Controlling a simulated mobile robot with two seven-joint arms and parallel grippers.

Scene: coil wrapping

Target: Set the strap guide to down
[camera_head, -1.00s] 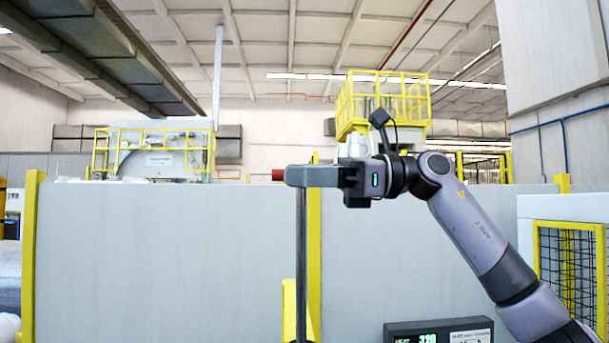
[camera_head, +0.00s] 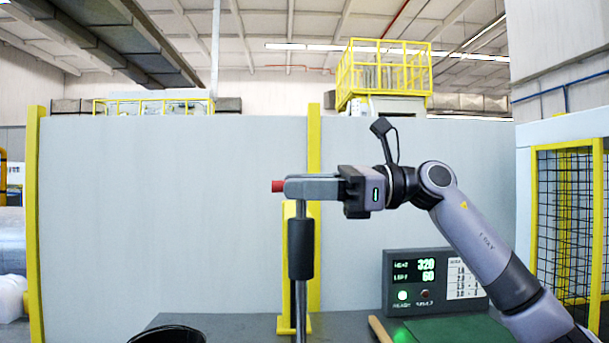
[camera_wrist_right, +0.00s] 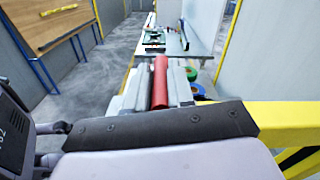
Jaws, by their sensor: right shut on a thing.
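The strap guide's red handle (camera_head: 278,186) shows as a short red end just past the fingers of my right gripper (camera_head: 305,188). In the right wrist view the red handle (camera_wrist_right: 160,82) lies between the two grey fingers, which are shut on it. Below the gripper, a vertical metal rod (camera_head: 301,212) runs down into a dark sleeve (camera_head: 301,250). A yellow post (camera_head: 288,300) stands close beside it; the handle is slightly above the post's top. The part where the handle joins the rod is hidden by the fingers. My left gripper is not in view.
A control box (camera_head: 436,281) with green digits stands on the dark bench (camera_head: 235,322), right of the rod. A green mat (camera_head: 465,330) lies before it. A black round rim (camera_head: 168,335) shows at lower left. A grey wall panel (camera_head: 170,210) stands behind.

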